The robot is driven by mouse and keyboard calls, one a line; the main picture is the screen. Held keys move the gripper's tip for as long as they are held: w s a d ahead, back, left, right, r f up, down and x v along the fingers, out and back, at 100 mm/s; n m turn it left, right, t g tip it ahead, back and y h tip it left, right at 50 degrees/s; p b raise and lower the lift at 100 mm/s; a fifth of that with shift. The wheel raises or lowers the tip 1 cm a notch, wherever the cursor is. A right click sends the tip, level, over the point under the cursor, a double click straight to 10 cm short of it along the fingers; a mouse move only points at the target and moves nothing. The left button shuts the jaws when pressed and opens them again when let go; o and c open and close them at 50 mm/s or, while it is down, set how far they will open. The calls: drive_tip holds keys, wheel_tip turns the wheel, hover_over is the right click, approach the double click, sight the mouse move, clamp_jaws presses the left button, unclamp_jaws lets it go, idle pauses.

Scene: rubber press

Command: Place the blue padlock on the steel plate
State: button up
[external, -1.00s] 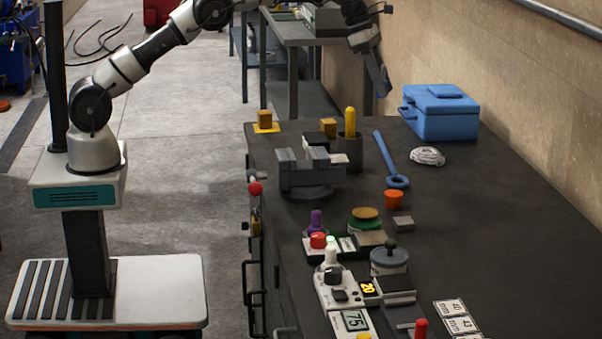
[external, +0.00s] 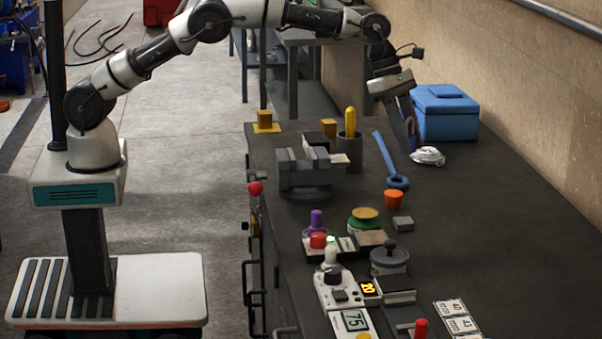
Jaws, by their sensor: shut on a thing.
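My gripper (external: 413,143) is low over the far part of the dark bench, in front of the blue box. Its fingers point down and are shut on the near left edge of a white crumpled bundle (external: 429,156), which looks slightly tilted at the bench surface. I cannot make out a blue padlock; the blue things I see are a lidded box (external: 445,113) and a long wrench-like tool (external: 393,170). I cannot tell which thing is the steel plate; a small grey block (external: 403,223) lies in the middle of the bench.
A grey vise (external: 311,173) and a dark cup (external: 349,150) with a yellow-handled tool stand to the left. An orange cup (external: 394,199), a lidded grey pot (external: 389,260) and small instruments crowd the nearer bench. The bench's right side is largely clear.

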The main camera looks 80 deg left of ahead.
approach(410, 222)
drive_tip(key=x, duration=0.5)
drive_tip(key=shift+w+f, duration=0.15)
drive_tip(key=shift+f, duration=0.05)
drive_tip(key=shift+f, duration=0.1)
drive_tip(key=shift+f, duration=0.15)
drive_tip(key=o, duration=1.1)
